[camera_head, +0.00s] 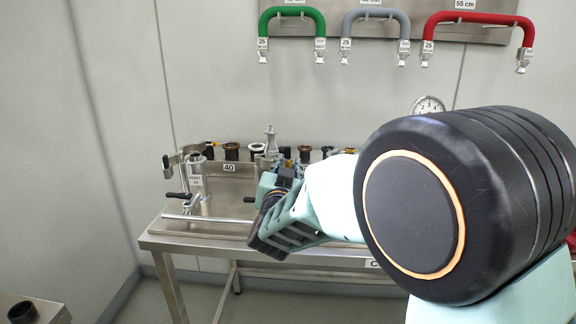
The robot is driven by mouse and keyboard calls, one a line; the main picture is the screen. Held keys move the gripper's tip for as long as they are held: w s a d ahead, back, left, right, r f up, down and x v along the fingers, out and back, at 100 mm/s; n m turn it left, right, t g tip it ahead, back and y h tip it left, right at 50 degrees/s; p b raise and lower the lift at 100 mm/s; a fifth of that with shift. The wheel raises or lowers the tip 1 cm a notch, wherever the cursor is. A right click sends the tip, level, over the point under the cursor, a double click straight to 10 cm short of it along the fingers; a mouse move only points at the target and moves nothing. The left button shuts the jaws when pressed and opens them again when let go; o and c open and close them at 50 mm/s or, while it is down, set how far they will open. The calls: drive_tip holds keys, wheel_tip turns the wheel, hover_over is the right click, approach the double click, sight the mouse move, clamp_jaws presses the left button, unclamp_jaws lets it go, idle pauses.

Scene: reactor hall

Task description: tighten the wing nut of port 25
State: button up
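My gripper (270,212) is over the middle of the steel bench, seen from behind and the side. Its pale green and black parts show, but my own arm covers much of it, and I cannot tell whether its fingers are open or shut. To its left, a metal port fitting with a small label (196,180) stands upright on the bench; the label is too small to read. Dark levers or handles stick out beside it. A plate marked 40 (229,168) is on the bench's back ledge. I cannot make out a port marked 25 or its wing nut.
The steel bench (160,226) carries several black and metal fittings along its back. Green (291,12), grey (375,18) and red (478,19) hoses hang on the wall. A pressure gauge (428,105) is partly behind my arm. A dark ring (22,312) sits at lower left.

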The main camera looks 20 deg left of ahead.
drive_tip(key=shift+s, duration=0.1)
drive_tip(key=v, duration=1.1)
drive_tip(key=shift+s, duration=0.4)
